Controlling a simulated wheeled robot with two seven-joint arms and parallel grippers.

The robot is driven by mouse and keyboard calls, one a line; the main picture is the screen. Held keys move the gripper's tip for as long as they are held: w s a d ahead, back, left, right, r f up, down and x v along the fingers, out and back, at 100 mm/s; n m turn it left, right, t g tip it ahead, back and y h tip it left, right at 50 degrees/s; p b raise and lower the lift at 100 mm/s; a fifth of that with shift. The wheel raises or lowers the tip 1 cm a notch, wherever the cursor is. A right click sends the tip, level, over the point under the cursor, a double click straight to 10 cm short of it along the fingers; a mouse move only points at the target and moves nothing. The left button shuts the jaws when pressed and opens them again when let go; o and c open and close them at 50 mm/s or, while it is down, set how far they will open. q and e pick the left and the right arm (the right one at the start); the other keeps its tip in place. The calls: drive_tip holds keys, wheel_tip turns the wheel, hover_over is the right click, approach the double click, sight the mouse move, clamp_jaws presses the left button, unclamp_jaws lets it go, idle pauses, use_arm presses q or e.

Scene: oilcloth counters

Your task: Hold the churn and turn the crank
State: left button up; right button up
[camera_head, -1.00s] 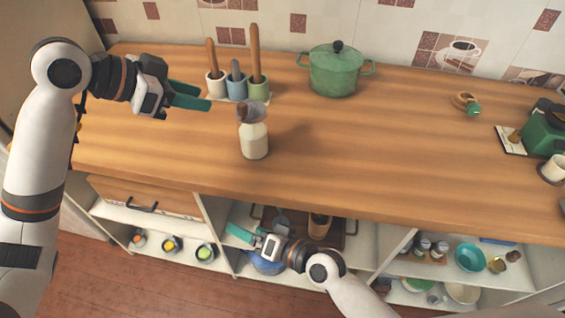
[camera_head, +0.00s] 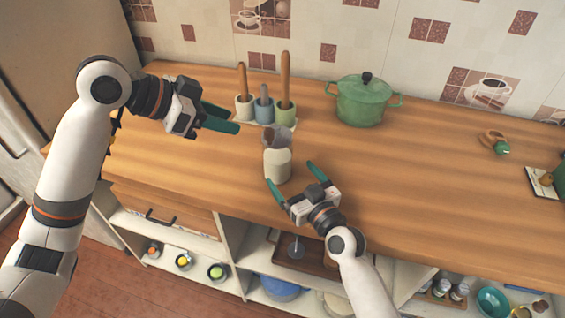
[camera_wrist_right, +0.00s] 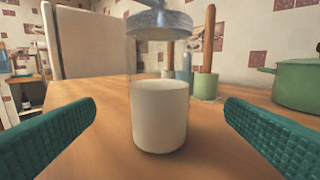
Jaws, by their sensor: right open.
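The churn (camera_head: 277,165) stands upright on the wooden counter, a cream lower body with a grey top. In the right wrist view its cream body (camera_wrist_right: 160,116) shows under a clear section and a grey metal top (camera_wrist_right: 160,22), cut off by the upper edge. No crank can be made out. My right gripper (camera_head: 290,174) is open at the front of the churn, a finger toward each side. In the wrist view the churn is centred beyond the fingertips, with gaps both sides. My left gripper (camera_head: 224,118) is to the left of the churn, fingers apart, holding nothing.
Several utensil cups (camera_head: 265,110) stand behind the churn. A green lidded pot (camera_head: 362,103) is at the back, right of them. A small green-and-wood item (camera_head: 497,143) lies further right. The counter (camera_head: 420,180) is clear right of the churn. Open shelves lie below.

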drive_tip(key=x, duration=0.7)
drive_tip(key=shift+w+a+f, duration=0.1)
drive_tip(key=shift+w+a, duration=0.1)
drive_tip(key=shift+w, duration=0.15)
use_arm(q)
drive_tip(key=shift+o, duration=0.4)
use_arm(e)
drive_tip(key=c, duration=1.6)
drive_tip(key=shift+o, duration=0.2)
use_arm(q)
wheel_tip(320, 180, up, 4)
drive_tip(key=f+n+g+y, duration=0.1)
drive_tip(key=n+g+y, duration=0.2)
drive_tip(key=y, duration=0.4)
hover_over(268, 130)
drive_tip(key=shift+r, duration=0.25)
drive_tip(key=shift+f, duration=4.8)
drive_tip(key=shift+y, duration=0.3)
drive_tip(key=shift+c, duration=0.2)
